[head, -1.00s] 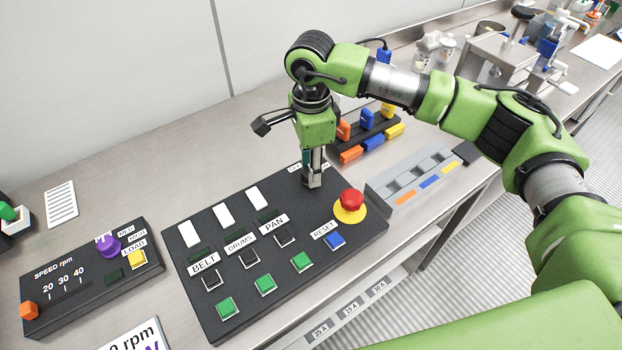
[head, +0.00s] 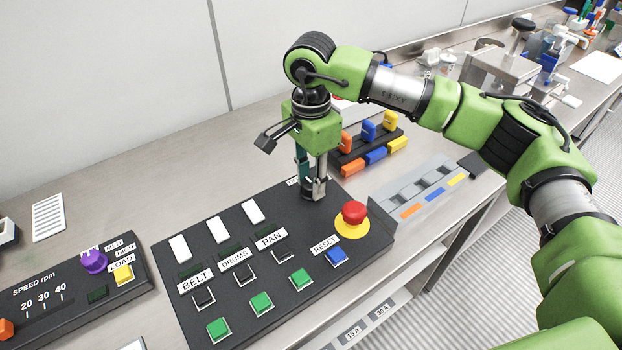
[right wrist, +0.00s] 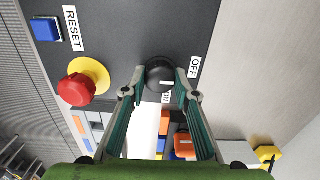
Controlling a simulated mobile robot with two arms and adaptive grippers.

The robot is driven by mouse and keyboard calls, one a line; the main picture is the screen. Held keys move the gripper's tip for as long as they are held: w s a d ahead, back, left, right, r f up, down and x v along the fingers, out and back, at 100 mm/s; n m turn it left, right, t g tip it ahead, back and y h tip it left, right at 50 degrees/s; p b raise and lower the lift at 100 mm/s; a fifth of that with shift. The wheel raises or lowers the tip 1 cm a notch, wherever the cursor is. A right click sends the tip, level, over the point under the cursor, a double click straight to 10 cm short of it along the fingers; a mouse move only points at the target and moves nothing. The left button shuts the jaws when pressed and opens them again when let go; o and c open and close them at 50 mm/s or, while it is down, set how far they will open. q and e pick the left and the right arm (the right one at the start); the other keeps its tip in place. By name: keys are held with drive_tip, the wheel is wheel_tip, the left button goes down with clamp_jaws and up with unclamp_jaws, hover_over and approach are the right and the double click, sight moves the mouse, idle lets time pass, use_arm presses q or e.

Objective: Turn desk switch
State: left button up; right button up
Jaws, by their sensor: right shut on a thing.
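The desk switch is a round black knob (right wrist: 160,74) with a short white mark, on the black control panel (right wrist: 125,25). In the right wrist view, OFF and ON labels stand beside it; the ON label is partly covered. My right gripper (right wrist: 161,76) has its two fingers on opposite sides of the knob, shut on it. In the head view, my right gripper (head: 313,192) points down at the panel's far right corner, behind the red button, and hides the knob. My left gripper is not in view.
A red mushroom button (head: 353,213) on a yellow base and a blue RESET button (head: 336,256) are close to the knob. Colored fuse-like blocks (head: 369,132) stand behind the gripper, and a grey slotted holder (head: 420,192) lies to the right. A speed box (head: 75,285) is at left.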

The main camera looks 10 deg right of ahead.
sight(311, 182)
drive_tip(key=o, duration=1.1)
wheel_tip(311, 182, up, 12)
drive_tip(key=shift+r, duration=0.1)
